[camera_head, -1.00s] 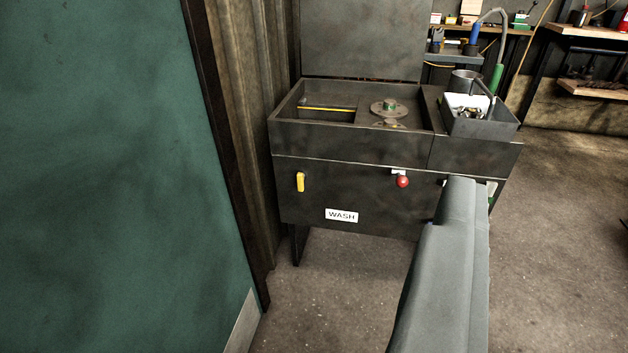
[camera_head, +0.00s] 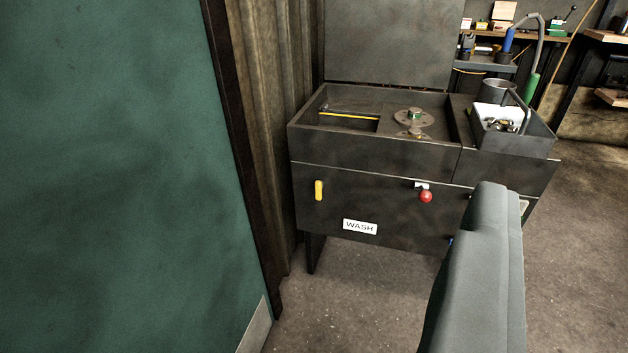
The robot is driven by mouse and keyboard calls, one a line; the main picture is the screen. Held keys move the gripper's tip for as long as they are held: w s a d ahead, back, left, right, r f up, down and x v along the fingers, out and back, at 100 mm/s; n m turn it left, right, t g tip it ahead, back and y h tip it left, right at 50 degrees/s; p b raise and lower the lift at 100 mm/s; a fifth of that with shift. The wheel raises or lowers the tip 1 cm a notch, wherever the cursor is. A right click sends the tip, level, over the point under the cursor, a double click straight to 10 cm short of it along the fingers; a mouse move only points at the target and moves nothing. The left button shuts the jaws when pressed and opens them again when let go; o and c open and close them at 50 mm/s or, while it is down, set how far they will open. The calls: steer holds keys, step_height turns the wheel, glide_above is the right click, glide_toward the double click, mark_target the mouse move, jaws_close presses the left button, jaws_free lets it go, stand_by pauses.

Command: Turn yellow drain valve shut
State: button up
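The yellow drain valve handle (camera_head: 319,190) is on the left part of the front panel of the dark wash station (camera_head: 375,205). The handle hangs about vertical. A large grey part of my own arm or gripper (camera_head: 478,275) fills the lower right and hides some of the station's right front. It is apart from the valve, to its right and nearer the camera. No fingertips can be made out, so I cannot tell whether my gripper is open or shut.
A red knob (camera_head: 426,196) is on the same panel, right of the valve, above a WASH label (camera_head: 360,227). The station's lid (camera_head: 388,42) is up. A green panel (camera_head: 110,180) blocks the left side. A grey bin (camera_head: 512,135) sits at the station's right. Floor in front is clear.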

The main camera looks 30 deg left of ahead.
steer(key=w+a+f+y, duration=0.1)
steer(key=w+a+f, duration=0.5)
steer(key=w, duration=0.4)
steer(key=w+a+f+n+y, duration=0.1)
steer(key=w+a+f, duration=0.45)
steer(key=w, duration=0.45)
steer(key=w+a+f+y, duration=0.1)
steer(key=w+a+f, duration=0.45)
steer(key=w, duration=0.45)
steer(key=n, duration=0.2)
glide_toward(317, 186)
steer(key=shift+y, duration=0.4)
steer(key=x, duration=1.1)
steer(key=shift+w+d, duration=0.1)
steer(key=shift+d, duration=0.15)
jaws_close()
